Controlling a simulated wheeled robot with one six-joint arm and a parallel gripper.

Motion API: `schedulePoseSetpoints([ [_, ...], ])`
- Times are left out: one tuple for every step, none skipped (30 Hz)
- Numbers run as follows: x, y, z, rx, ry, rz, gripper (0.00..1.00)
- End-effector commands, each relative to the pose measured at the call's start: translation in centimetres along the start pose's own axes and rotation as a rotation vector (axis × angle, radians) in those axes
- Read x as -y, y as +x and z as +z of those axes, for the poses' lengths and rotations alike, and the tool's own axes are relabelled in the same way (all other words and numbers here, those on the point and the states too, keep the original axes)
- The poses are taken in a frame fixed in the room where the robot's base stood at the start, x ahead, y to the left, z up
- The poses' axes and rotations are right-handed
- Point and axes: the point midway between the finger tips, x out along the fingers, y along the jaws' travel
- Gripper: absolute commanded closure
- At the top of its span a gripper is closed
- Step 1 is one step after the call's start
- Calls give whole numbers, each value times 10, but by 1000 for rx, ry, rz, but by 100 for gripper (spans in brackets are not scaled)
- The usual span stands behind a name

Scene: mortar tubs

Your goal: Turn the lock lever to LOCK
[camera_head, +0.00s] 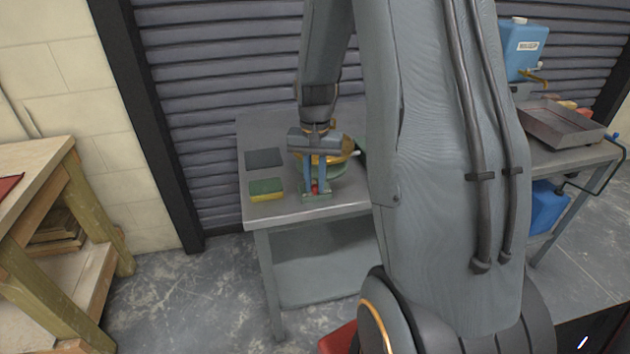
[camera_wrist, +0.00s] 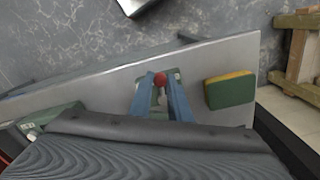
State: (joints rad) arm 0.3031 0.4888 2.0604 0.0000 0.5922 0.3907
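The lock lever shows as a red knob (camera_head: 315,189) on a small green base (camera_head: 318,198) near the front edge of the grey metal table. The red knob also shows in the wrist view (camera_wrist: 160,79). My gripper (camera_head: 316,190) points down at it, with its two blue fingers on either side of the knob; in the wrist view the fingertips (camera_wrist: 160,76) flank it closely. I cannot tell whether they press on it. A brass-coloured bowl-like part (camera_head: 340,150) on a green body stands just behind, partly hidden by my arm. No LOCK marking is readable.
A green and yellow sponge (camera_head: 266,189) lies left of the lever, also in the wrist view (camera_wrist: 230,91). A dark flat pad (camera_head: 264,158) lies behind it. A metal tray (camera_head: 562,122) and a blue container (camera_head: 522,48) are at the right. A wooden bench (camera_head: 40,165) stands left.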

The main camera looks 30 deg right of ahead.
Motion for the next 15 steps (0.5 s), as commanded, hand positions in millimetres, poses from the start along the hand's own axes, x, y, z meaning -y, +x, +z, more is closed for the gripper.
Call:
schedulePoseSetpoints([
  [0, 0, 0, 0, 0, 0, 95],
  [0, 0, 0, 0, 0, 0, 100],
  [0, 0, 0, 0, 0, 0, 100],
  [0, 0, 0, 0, 0, 0, 100],
  [0, 0, 0, 0, 1, 0, 100],
  [0, 0, 0, 0, 6, 0, 100],
  [1, 0, 0, 0, 13, 0, 100],
  [2, 0, 0, 0, 26, 0, 100],
  [3, 0, 0, 0, 47, 0, 100],
  [4, -1, 1, 0, 69, 0, 100],
  [5, -1, 1, 0, 94, 0, 100],
  [7, -1, 1, 0, 130, 0, 100],
  [9, -1, 1, 0, 159, 0, 100],
  [10, -1, 1, 0, 187, 0, 100],
  [12, -1, 1, 0, 224, 0, 100],
])
